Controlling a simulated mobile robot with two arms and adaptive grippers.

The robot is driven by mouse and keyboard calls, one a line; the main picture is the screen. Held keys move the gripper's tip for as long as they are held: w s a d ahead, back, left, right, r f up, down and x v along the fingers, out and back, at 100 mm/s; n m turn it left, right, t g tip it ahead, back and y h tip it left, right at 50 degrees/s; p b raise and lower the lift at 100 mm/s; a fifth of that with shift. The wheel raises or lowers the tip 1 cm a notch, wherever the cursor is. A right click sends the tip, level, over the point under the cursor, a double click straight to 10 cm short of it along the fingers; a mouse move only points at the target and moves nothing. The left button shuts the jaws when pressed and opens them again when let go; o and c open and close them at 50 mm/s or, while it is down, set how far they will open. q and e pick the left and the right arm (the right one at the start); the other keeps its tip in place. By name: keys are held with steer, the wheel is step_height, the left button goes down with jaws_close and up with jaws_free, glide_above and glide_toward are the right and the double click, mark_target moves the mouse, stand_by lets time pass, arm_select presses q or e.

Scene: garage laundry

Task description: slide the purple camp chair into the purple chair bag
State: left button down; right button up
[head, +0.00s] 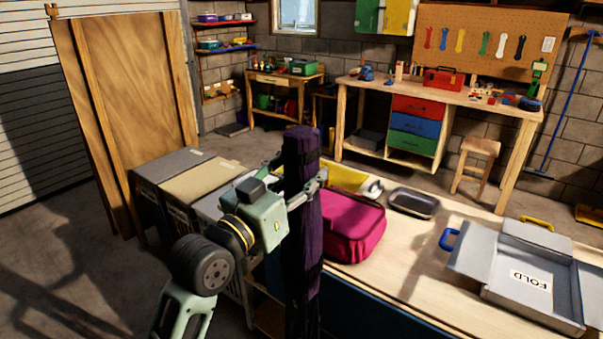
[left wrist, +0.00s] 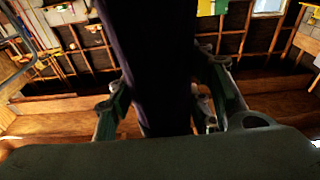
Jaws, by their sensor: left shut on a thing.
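A long, narrow purple bundle with dark bands, which looks like the folded purple camp chair (head: 304,225), stands upright in the middle of the head view. My left gripper (head: 303,190) is shut on its upper part, with fingers on both sides. In the left wrist view the chair (left wrist: 155,60) is a dark purple column between the two fingers of my left gripper (left wrist: 165,103). The chair's lower end runs to the bottom of the head view. I cannot make out a separate purple chair bag. My right gripper is not in view.
A wooden-topped table (head: 405,275) lies to the right, with a magenta soft case (head: 350,228) close beside the chair. A dark tray (head: 413,203) and an open grey box marked FOLD (head: 520,275) are further right. Lidded bins (head: 165,172) stand at left.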

mark_target(292, 196)
arm_select(q)
steer(key=shift+r, duration=0.15)
steer(key=shift+f+b, duration=1)
steer(key=shift+f, duration=0.6)
